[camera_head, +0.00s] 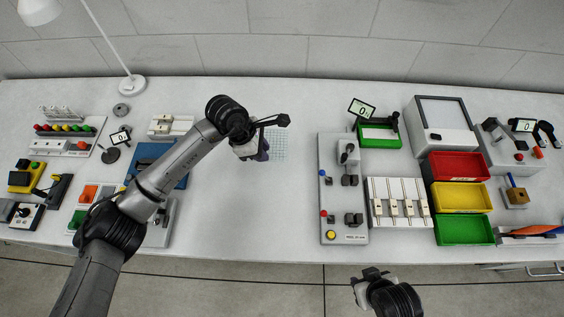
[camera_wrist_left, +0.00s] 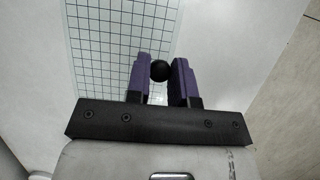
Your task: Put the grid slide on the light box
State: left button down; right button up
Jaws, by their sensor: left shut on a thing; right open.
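The grid slide (camera_head: 279,146) is a clear sheet with thin dark grid lines, at the middle of the bench. It fills the upper left of the left wrist view (camera_wrist_left: 108,45), with a round black knob (camera_wrist_left: 160,71). My left gripper (camera_head: 262,155) is shut on this knob between its purple fingers (camera_wrist_left: 161,80). I cannot tell if the slide touches the bench. The light box (camera_head: 442,113) looks to be the grey case with a white panel at the back right. My right gripper (camera_head: 368,276) is open and empty, off the bench's front edge.
Between slide and light box stand a grey fixture board (camera_head: 332,222), a green tray with a display (camera_head: 380,142) and a white rack (camera_head: 375,208). Red (camera_head: 487,167), yellow (camera_head: 489,198) and green (camera_head: 490,232) bins stand in front of the light box. The bench middle is clear.

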aim_at(269, 173)
pick_arm(q)
jog(key=shift+f+b, duration=0.3)
jog(key=shift+f, duration=4.45)
jog(key=shift+f, duration=0.15)
jog(key=c, duration=1)
grip_release()
jog(key=v, duration=1.2)
jog(key=shift+p, duration=0.35)
